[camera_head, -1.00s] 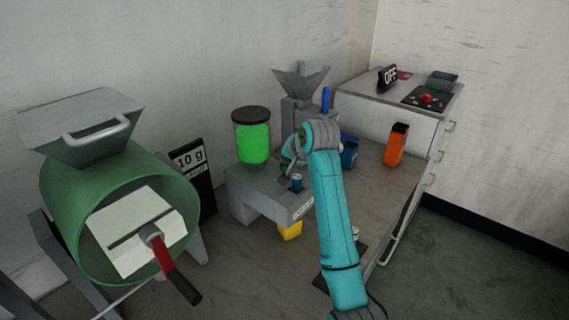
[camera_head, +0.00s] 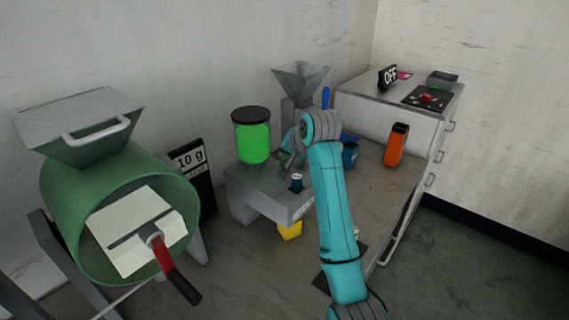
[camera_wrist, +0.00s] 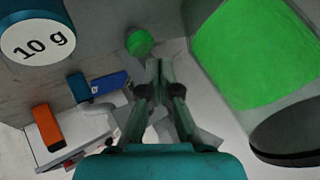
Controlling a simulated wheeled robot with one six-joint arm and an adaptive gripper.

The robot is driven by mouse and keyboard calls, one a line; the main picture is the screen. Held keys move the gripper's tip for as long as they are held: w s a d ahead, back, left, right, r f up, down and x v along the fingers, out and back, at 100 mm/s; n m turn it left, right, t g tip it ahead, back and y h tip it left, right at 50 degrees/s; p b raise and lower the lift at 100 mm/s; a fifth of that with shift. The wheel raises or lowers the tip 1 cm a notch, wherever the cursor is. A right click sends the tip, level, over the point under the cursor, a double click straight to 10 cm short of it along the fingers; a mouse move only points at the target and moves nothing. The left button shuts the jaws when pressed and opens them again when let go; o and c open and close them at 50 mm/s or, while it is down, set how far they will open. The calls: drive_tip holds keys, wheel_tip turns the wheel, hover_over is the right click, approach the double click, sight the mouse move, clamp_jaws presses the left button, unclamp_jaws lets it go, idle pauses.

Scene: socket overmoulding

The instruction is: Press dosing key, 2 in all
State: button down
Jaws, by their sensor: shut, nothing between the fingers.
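A dark blue round key (camera_head: 297,183) stands on the front of the grey dosing stand (camera_head: 262,186). In the wrist view the blue key (camera_wrist: 38,36) is large at upper left, and its white top reads "10 g". A small green round knob (camera_wrist: 140,42) lies just beyond my fingertips in that view. My gripper (camera_wrist: 158,68) is shut and empty, with the blue key off to the left. In the head view my gripper (camera_head: 288,160) is above and behind the key, partly hidden by my arm.
A jar of green material (camera_head: 251,138) stands on the dosing stand, close to my gripper. A dark display (camera_head: 192,172) reads "10 g". A grey hopper (camera_head: 300,80) and an orange container (camera_head: 396,146) stand behind. A green drum (camera_head: 75,205) is at left.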

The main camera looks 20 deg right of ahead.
drive_tip(key=shift+r, duration=2.5)
